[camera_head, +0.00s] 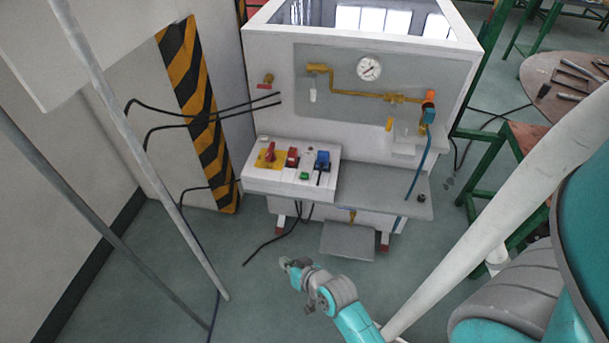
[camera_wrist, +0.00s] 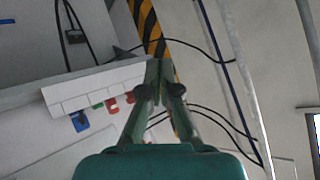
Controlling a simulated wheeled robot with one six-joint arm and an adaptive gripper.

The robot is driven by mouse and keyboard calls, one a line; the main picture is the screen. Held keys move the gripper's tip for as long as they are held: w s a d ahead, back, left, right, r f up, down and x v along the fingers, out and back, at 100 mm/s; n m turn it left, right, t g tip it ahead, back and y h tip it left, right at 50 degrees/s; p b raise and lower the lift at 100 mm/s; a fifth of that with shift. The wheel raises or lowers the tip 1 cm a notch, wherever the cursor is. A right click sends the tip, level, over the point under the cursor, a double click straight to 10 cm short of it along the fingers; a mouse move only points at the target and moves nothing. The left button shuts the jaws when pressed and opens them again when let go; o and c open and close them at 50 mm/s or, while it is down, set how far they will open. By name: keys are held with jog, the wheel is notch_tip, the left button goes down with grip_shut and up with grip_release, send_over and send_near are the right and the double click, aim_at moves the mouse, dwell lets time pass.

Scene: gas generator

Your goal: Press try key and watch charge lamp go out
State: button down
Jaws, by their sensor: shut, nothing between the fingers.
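The generator's white control box (camera_head: 262,183) carries a red knob on a yellow plate (camera_head: 268,156), a red switch (camera_head: 292,157), a small green key (camera_head: 304,176) and a blue switch (camera_head: 322,160). Labels are too small to read, so I cannot tell which is the try key or find the charge lamp. My gripper (camera_head: 286,265) is in front of and below the box, apart from it. In the wrist view my gripper (camera_wrist: 159,66) is shut and empty, and the control box (camera_wrist: 88,84) lies to its left with the blue switch (camera_wrist: 80,121) at the lower left.
A pressure gauge (camera_head: 369,68) and brass piping sit on the cabinet's upper panel. A grey shelf (camera_head: 385,186) juts out right of the box. Slanted pale poles (camera_head: 143,150) stand at left, and black cables hang near the striped post (camera_head: 197,100).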

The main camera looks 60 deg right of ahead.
jog(key=w+d+r+m, duration=0.1)
jog(key=w+d, duration=0.6)
jog(key=d, duration=0.1)
notch_tip(320, 180, up, 14)
jog(key=m+g+y, duration=0.1)
jog(key=g+y, duration=0.1)
send_over(306, 175)
jog(key=shift+f, duration=0.2)
jog(key=shift+f, duration=0.15)
jog(key=shift+f, duration=4.25)
jog(key=shift+f, duration=0.1)
jog(key=shift+f, duration=0.35)
